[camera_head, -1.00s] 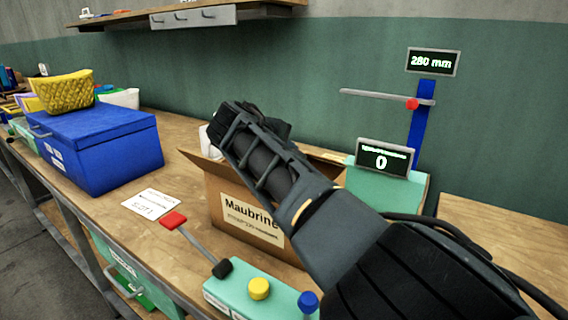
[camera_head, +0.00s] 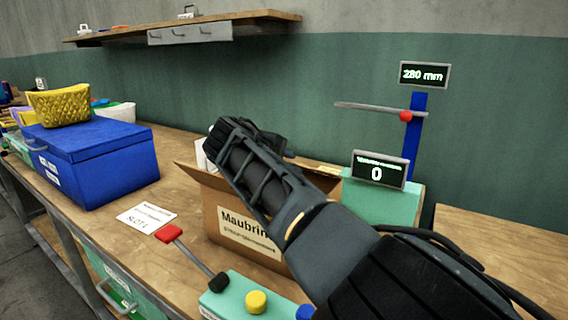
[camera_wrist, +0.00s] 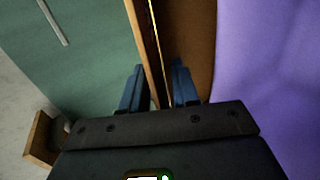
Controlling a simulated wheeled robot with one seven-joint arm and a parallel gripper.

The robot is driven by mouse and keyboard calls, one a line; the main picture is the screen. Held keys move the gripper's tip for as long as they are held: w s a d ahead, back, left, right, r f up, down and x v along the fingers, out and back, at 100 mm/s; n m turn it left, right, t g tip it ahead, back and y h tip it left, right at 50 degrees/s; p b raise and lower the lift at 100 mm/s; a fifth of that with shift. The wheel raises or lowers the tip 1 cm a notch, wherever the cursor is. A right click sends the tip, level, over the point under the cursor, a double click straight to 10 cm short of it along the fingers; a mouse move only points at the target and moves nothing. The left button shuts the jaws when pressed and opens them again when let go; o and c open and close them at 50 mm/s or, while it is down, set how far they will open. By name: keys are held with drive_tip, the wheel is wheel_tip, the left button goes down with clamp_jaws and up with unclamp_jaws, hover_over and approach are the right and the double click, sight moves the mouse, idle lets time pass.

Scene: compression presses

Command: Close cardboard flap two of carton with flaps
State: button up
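The brown carton (camera_head: 215,215), labelled "Maubrine", stands on the workbench with its top at least partly open. One flap (camera_head: 200,175) sticks outward at its left side. My arm crosses in front of the carton and hides much of its top and right side. In the wrist view, my gripper (camera_wrist: 157,88) has two blue fingers set apart, with a brown cardboard edge (camera_wrist: 142,40) running between them. A gap shows between the fingers, and I see no clear grip on the cardboard. Which flap this edge belongs to cannot be told.
A blue box (camera_head: 95,165) stands to the left on the workbench. A green press with a display (camera_head: 378,170) is behind the carton. A green control box (camera_head: 240,300) with a yellow button and a red-ended lever (camera_head: 168,233) are in front. A purple surface (camera_wrist: 270,90) fills the wrist view's right.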

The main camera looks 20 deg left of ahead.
drive_tip(key=d+v, duration=0.1)
drive_tip(key=v, duration=0.6)
drive_tip(key=shift+s+a+r+p, duration=0.2)
drive_tip(key=shift+s+a+p, duration=0.15)
drive_tip(key=shift+a, duration=0.2)
drive_tip(key=shift+c, duration=0.2)
